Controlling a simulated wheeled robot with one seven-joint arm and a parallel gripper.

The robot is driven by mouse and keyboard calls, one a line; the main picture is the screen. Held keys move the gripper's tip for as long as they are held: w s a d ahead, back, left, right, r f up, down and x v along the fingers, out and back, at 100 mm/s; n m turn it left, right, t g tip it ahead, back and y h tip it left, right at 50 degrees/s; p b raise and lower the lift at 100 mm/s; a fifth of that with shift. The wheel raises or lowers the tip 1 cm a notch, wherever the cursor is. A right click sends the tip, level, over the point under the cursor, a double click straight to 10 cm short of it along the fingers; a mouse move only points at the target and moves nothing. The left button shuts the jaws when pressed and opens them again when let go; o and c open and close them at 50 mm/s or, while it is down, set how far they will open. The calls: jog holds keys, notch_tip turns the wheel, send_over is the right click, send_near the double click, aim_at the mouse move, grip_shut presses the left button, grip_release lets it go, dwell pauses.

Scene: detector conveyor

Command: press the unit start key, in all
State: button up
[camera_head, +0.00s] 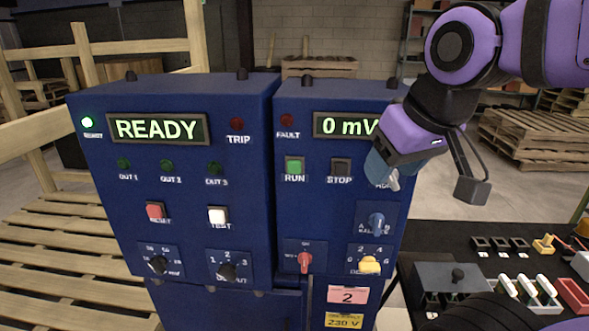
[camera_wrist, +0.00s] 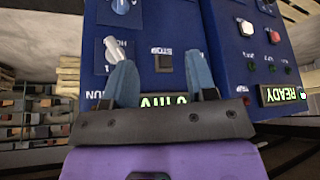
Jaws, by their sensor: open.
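Two blue control cabinets stand side by side. The right cabinet (camera_head: 330,215) carries a green square key (camera_head: 294,167) marked RUN, which looks lit. Right of it is a dark key (camera_head: 341,167) marked STOP. My gripper (camera_head: 383,175) is open at the right cabinet's upper right, right of the STOP key, covering part of the panel and display. In the wrist view, upside down, my gripper's two blue fingers (camera_wrist: 160,75) stand apart, with the STOP key (camera_wrist: 163,63) seen between them. The RUN key is not visible there; the finger on the right may hide it.
The left cabinet (camera_head: 170,180) shows READY, with red (camera_head: 156,211) and white (camera_head: 218,215) keys. Below RUN is a red rotary switch (camera_head: 305,262); a yellow knob (camera_head: 369,265) is to its right. A pale lever (camera_wrist: 112,48) is near one finger. A black bench with parts stands right.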

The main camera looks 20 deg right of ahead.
grip_shut()
dwell(1.4)
